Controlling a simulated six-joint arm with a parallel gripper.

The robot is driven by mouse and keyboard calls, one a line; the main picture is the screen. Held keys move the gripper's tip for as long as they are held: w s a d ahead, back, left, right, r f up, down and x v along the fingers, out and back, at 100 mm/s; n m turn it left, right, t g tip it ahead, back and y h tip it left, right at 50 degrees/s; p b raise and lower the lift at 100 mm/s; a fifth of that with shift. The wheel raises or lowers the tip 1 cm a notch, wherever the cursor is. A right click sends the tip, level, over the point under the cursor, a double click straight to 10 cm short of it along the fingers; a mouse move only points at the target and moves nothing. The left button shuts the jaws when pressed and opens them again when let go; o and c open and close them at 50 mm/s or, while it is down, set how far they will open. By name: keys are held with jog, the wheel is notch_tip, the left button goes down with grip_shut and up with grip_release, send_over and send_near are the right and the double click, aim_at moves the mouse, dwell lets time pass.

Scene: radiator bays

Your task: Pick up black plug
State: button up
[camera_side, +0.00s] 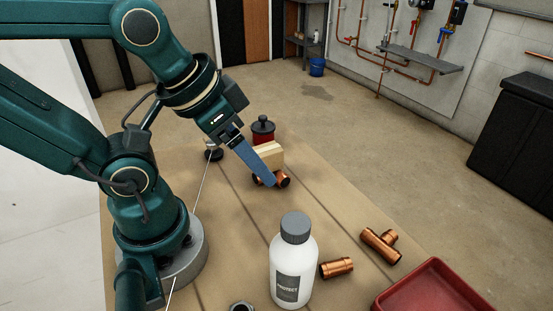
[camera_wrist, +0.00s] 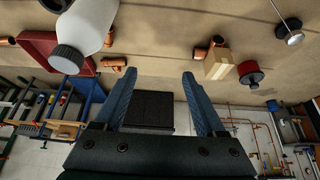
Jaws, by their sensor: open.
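No piece is clearly identifiable as the black plug. One small dark round piece with a pale top (camera_side: 213,154) stands left of my gripper in the side view; a silvery disc with a dark rim, probably the same piece, shows at the upper right of the wrist view (camera_wrist: 291,29). Another dark ring-like piece (camera_side: 240,306) is cut off by the bottom edge; a dark round piece shows at the top of the wrist view (camera_wrist: 56,4). My gripper (camera_side: 271,184) has blue fingers pointing down over a copper fitting (camera_side: 283,179). In the wrist view its fingers (camera_wrist: 160,78) are apart with nothing between.
A white bottle (camera_side: 293,262), copper fittings (camera_side: 337,268) (camera_side: 381,245) and a red tray (camera_side: 437,288) occupy the near right.

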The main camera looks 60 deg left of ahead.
notch_tip(320, 180, up, 4)
jog(key=m+g+y, duration=0.5)
jog(key=m+y, duration=0.9)
jog(key=m, duration=0.6)
send_over(210, 141)
jog(key=d, duration=0.2)
jog(key=f, duration=1.6)
jog(key=shift+w+d+f, duration=0.15)
jog(key=shift+d, duration=0.1)
jog(key=shift+f, duration=0.6)
jog(key=shift+a+f, duration=0.1)
jog(key=shift+a, duration=0.1)
jog(key=shift+x, duration=2.4)
jog(key=shift+w+f, duration=0.1)
